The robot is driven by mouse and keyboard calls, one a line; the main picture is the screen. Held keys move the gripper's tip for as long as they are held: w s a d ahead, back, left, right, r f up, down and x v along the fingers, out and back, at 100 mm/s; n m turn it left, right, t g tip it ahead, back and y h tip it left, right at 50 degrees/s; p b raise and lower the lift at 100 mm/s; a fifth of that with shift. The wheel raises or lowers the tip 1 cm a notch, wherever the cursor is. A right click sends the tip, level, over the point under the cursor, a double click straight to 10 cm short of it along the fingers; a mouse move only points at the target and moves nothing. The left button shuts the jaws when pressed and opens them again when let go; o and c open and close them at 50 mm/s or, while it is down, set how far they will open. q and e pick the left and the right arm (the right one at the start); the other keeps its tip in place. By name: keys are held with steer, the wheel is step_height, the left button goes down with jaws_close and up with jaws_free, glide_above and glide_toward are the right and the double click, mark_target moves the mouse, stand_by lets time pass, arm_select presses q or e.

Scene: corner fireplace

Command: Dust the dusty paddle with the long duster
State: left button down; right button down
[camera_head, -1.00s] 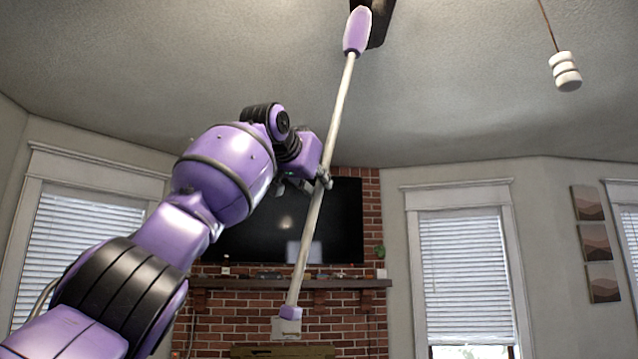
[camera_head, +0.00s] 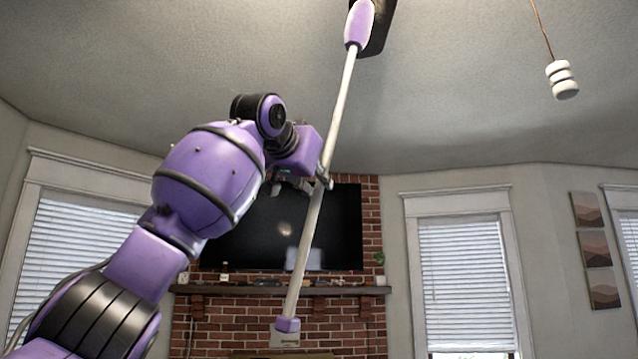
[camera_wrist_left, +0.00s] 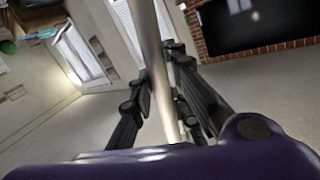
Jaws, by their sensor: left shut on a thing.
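My left gripper (camera_head: 322,180) is shut on the pale shaft of the long duster (camera_head: 335,120), about halfway along it. The duster is tilted, with its purple head (camera_head: 359,24) up at the ceiling and its purple end cap low in front of the fireplace. The dark paddle (camera_head: 378,28) at the top edge is mostly cut off. The duster head overlaps it in the picture; I cannot tell if they touch. In the left wrist view, the fingers (camera_wrist_left: 160,95) close around the duster shaft (camera_wrist_left: 155,60). My right gripper is not in view.
A white pull on a cord (camera_head: 562,80) hangs from the ceiling at the right. A black television (camera_head: 335,235) is on the brick fireplace above a mantel (camera_head: 345,290) with small items. Windows stand on both sides. The space right of the duster is open.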

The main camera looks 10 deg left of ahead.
arm_select(q)
steer(key=shift+s+d, duration=1.05)
steer(key=shift+s, duration=4.7)
steer(key=shift+w+a+r, duration=0.1)
steer(key=shift+w+a, duration=0.4)
steer(key=shift+w, duration=2.25)
steer(key=shift+w+a+r, duration=0.1)
steer(key=shift+w+a, duration=0.4)
steer(key=shift+w, duration=2.25)
steer(key=shift+w+a+r, duration=0.1)
steer(key=shift+w+a, duration=0.4)
steer(key=shift+w, duration=2.25)
steer(key=shift+w+a+f, duration=0.1)
steer(key=shift+w+a, duration=0.05)
steer(key=shift+w, duration=0.7)
steer(key=shift+w+a+f, duration=0.1)
steer(key=shift+w+a, duration=0.05)
steer(key=shift+w, duration=0.65)
steer(key=shift+f, duration=0.1)
